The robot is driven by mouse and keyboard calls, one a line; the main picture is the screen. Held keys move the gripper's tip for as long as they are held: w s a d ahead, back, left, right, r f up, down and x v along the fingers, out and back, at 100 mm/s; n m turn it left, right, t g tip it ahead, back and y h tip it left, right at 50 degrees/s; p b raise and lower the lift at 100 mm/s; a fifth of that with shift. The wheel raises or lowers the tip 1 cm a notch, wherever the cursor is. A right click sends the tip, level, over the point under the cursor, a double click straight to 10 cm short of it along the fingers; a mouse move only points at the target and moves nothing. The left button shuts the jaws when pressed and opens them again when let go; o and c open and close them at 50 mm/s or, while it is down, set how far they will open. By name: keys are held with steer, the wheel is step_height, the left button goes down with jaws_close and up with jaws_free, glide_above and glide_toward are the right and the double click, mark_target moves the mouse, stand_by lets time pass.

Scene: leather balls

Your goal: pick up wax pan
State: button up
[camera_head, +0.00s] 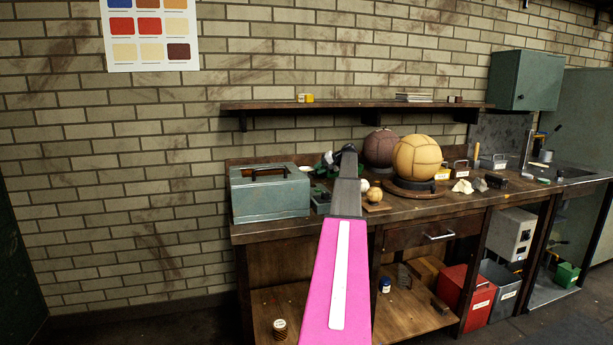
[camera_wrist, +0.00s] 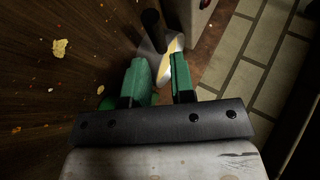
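A pale, shallow vessel with a yellow patch, which looks like the wax pan (camera_wrist: 174,45), shows in the wrist view just past my fingertips. A dark upright cylinder (camera_wrist: 152,22) stands at its left and hides part of it; I cannot tell if this is its handle. My gripper (camera_wrist: 160,68) has two green fingers spread apart, with a clear gap and nothing visibly clamped between them. In the head view my arm reaches over the bench and largely covers my gripper and the pan's area.
The wooden bench (camera_head: 425,209) holds a grey-green metal box (camera_head: 270,193) at left. A tan ball (camera_head: 416,158) on a ring stand and a dark brown ball (camera_head: 381,148) stand right of my arm. A shelf (camera_head: 350,105) runs above.

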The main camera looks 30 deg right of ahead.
mark_target(311, 173)
steer(key=shift+s+x, duration=0.25)
steer(key=shift+x, duration=2.4)
steer(key=shift+a+f, duration=0.1)
steer(key=shift+a, duration=0.15)
jaws_close()
